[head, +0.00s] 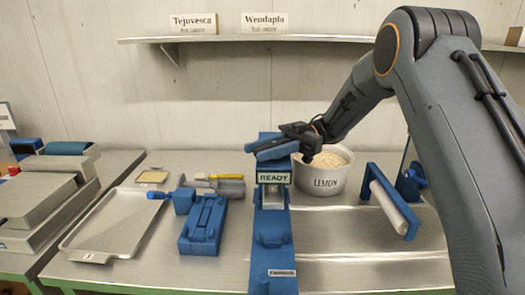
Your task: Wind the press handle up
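A blue press (270,228) stands upright in the middle of the bench, with a "READY" sign (273,178) on its front. A blue bar (272,150), which looks like the press handle, lies across its top, tilted slightly up to the right. My dark gripper (305,142) is at the right end of this bar, touching it or very close. The fingertips are small and partly overlap the bar, so I cannot tell whether they are closed on it.
A blue-framed roller (391,203) is further right. A blue clamp-like tool (203,222) and a metal tray (107,222) lie left. A shelf (250,39) runs along the wall above.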

